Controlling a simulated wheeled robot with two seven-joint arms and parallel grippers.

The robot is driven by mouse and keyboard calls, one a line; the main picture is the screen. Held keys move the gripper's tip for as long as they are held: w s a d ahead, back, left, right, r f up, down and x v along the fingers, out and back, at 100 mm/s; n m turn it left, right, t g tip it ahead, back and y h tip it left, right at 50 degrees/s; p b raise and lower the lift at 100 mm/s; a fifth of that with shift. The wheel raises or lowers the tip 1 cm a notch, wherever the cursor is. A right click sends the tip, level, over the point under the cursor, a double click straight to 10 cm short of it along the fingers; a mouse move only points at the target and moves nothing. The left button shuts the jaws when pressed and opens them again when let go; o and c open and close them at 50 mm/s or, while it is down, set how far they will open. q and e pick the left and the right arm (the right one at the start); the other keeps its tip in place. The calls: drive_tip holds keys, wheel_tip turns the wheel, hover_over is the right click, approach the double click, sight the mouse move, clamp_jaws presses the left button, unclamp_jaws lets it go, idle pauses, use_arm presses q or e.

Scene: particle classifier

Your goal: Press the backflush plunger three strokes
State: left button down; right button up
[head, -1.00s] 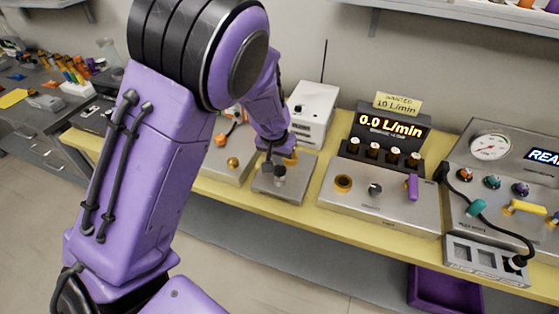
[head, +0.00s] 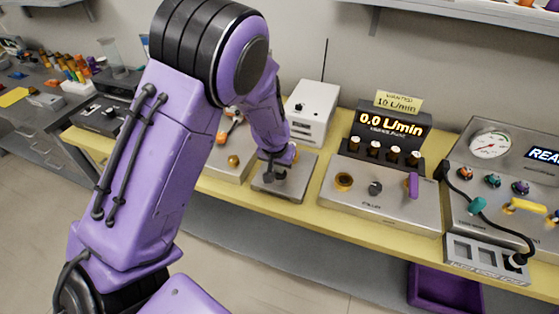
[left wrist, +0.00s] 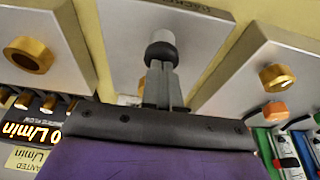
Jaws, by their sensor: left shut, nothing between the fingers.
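The backflush plunger (left wrist: 160,37) has a grey shaft and a dark collar. It stands on a small grey metal panel (left wrist: 120,35), which also shows in the head view (head: 299,186). My left gripper (left wrist: 163,72) is shut and empty. In the left wrist view its fingertips overlap the plunger's dark part; I cannot tell whether they touch it. In the head view the left gripper (head: 271,180) is low over this panel, and the plunger is mostly hidden by it. My right gripper is not in view.
To the right is a panel (head: 330,200) with a gold ring and a purple lever, under a display reading 0.0 L/min. A white box (head: 312,105) stands behind. To the left is another panel (head: 212,165) with a gold knob. The yellow bench edge runs in front.

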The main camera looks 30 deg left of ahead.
use_arm(q)
drive_tip(key=shift+s+f, duration=0.15)
drive_tip(key=shift+f, duration=0.05)
drive_tip(key=r+p, duration=0.5)
drive_tip(key=p, duration=0.1)
drive_tip(key=shift+w+r, duration=0.2)
drive_tip(key=shift+s+r+b, duration=0.2)
drive_tip(key=shift+r+b, duration=0.15)
drive_tip(key=shift+b, duration=0.35)
drive_tip(key=v, duration=0.8)
drive_tip(key=shift+b, duration=0.3)
